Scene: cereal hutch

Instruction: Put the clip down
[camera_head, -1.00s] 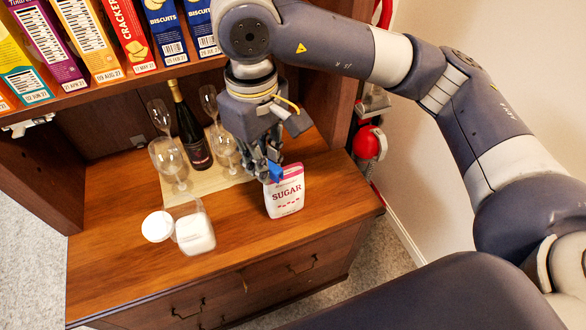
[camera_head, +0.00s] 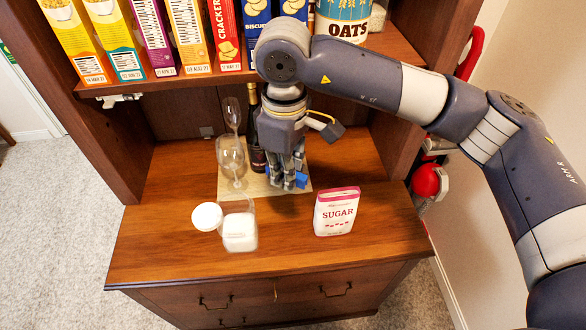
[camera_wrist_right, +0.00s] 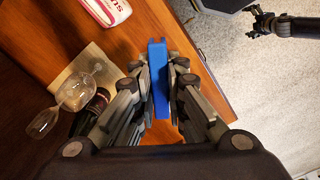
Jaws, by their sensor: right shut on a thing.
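The blue clip (camera_head: 301,181) is in my right gripper (camera_head: 288,183), which hangs over the wooden counter, left of the sugar pack (camera_head: 337,212). In the right wrist view the clip (camera_wrist_right: 158,88) is a long blue piece between the two fingers of the right gripper (camera_wrist_right: 165,92), which is shut on it. The clip looks to be above the wood, not resting on it. A dark gripper-like part of mine (camera_wrist_right: 268,22), probably the left gripper, shows small at the top right of the wrist view; its jaws are unclear.
A jar of white contents (camera_head: 239,232) and a white lid (camera_head: 207,216) are at front left. A shelf of boxes (camera_head: 187,35) is above.

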